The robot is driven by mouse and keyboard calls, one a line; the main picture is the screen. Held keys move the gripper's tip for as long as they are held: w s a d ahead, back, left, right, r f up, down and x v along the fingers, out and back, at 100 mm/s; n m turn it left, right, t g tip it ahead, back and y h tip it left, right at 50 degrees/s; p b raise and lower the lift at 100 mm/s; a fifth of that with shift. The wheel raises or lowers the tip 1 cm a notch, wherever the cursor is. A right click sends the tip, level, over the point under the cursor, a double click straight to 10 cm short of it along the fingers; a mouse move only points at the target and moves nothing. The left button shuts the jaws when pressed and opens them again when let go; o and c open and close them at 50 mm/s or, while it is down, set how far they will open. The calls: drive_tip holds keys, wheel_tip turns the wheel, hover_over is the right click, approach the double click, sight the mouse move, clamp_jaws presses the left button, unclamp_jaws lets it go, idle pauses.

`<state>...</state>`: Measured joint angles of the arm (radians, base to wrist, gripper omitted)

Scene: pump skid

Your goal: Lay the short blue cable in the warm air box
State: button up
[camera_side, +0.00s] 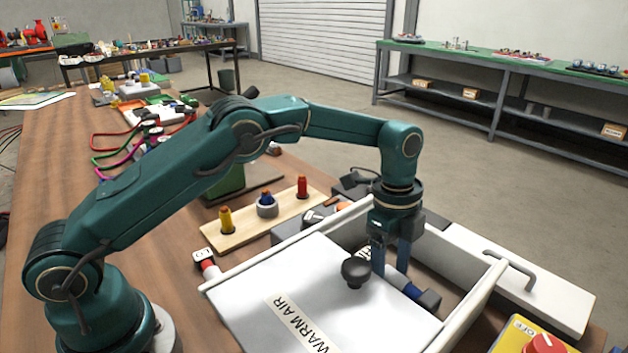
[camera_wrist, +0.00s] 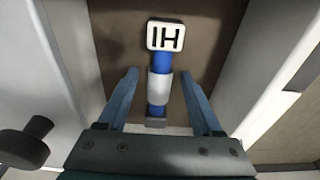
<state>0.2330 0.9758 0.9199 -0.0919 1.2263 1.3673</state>
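The short blue cable (camera_wrist: 160,62) has a white sleeve around its middle, a dark end and a white tag marked "HI", upside down in the wrist view. It appears to lie on the brown floor of the warm air box; it also shows in the side view (camera_side: 396,279). The warm air box (camera_side: 486,287) has white walls, with its lid (camera_side: 255,290) covering the left part and the right part open. My gripper (camera_wrist: 159,74) reaches down into this opening. Its blue fingers stand apart on either side of the cable, with a visible gap on both sides.
A black knob (camera_side: 356,270) stands on the lid close to my fingers. A white panel with a grey handle (camera_side: 510,268) is right of the box. A red button on a yellow box (camera_side: 545,343) is at front right. A wooden board (camera_side: 245,232) with coloured pegs is behind.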

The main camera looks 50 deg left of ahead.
sight(387, 268)
drive_tip(key=r, duration=0.7)
drive_tip(key=shift+a+r, duration=0.35)
drive_tip(key=shift+r, duration=0.05)
drive_tip(key=s+a+r+n+t, duration=0.3)
drive_tip(key=s+a+r+n, duration=0.4)
drive_tip(key=s+r+n, duration=0.25)
drive_tip(key=s+a+f+n+t, duration=0.1)
drive_tip(key=s+n, duration=0.1)
drive_tip(key=s, duration=0.2)
drive_tip(key=s+a+f+n, duration=0.1)
drive_tip(key=s+f+n, duration=0.1)
drive_tip(key=s+n, duration=0.1)
drive_tip(key=s+a+f+n+t+y, duration=0.1)
drive_tip(key=s+n, duration=0.2)
drive_tip(key=s, duration=0.1)
drive_tip(key=shift+s+f+t, duration=0.25)
drive_tip(key=shift+s+t, duration=0.05)
drive_tip(key=shift+s+a+f+n, duration=0.1)
drive_tip(key=shift+s+f+n, duration=0.1)
drive_tip(key=shift+f+n, duration=0.05)
